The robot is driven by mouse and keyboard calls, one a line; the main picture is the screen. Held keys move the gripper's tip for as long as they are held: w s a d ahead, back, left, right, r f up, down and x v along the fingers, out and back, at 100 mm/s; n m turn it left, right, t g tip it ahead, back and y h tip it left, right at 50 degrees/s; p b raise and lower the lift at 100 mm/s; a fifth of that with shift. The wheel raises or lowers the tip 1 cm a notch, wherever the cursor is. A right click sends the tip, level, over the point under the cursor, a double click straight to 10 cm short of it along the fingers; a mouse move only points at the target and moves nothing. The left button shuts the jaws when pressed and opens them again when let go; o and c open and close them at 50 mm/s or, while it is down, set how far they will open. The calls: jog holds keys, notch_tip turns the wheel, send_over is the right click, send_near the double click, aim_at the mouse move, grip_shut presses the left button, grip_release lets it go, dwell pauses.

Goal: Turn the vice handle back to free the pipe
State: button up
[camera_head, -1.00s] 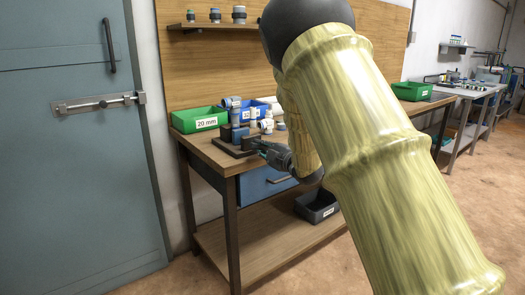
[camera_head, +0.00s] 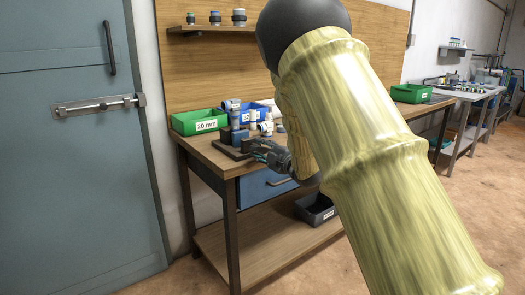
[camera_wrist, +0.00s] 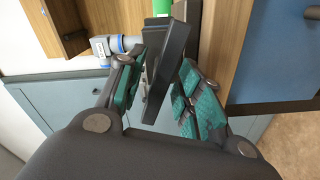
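The vice (camera_head: 233,151), with a dark base and blue body, sits on the near left part of the workbench. A grey pipe piece with blue rings (camera_head: 233,112) stands at it; how it is clamped is too small to tell. My gripper (camera_head: 262,151) is at the vice's right side, low over the bench edge. In the wrist view my gripper (camera_wrist: 160,92) has its two teal-padded fingers spread.
A green bin marked 20 mm (camera_head: 198,122) and a blue bin (camera_head: 254,112) stand behind the vice. White and blue fittings (camera_head: 266,127) lie close by. A drawer (camera_head: 262,188) is below the bench top, and a dark bin (camera_head: 316,210) sits on the lower shelf.

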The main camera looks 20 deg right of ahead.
jog(key=shift+s, duration=0.1)
jog(key=v, duration=1.1)
jog(key=shift+s+d, duration=0.15)
jog(key=shift+s, duration=0.2)
